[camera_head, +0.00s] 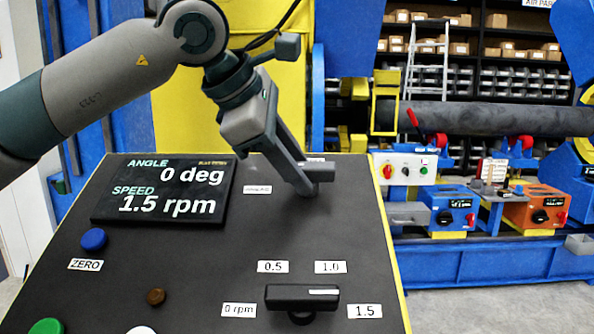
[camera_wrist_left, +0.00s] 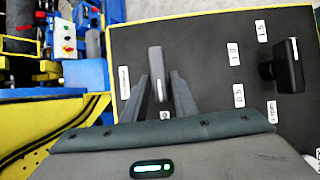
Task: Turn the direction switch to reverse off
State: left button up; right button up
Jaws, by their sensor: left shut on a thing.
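The direction switch (camera_head: 321,171) is a dark knob with a bar handle at the back of the sloping black control panel (camera_head: 210,265). Small white labels (camera_head: 257,189) sit by the switch, too small to read surely. My right gripper does not show.
The speed knob (camera_head: 302,297) stands at the panel's front right, its mark towards 1.5. The display (camera_head: 165,190) reads 0 deg and 1.5 rpm. A blue ZERO button (camera_head: 94,239) and a green button (camera_head: 47,326) are on the left. The panel's middle is clear.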

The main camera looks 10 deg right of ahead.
pick_arm(q)
jog(key=o, duration=0.8)
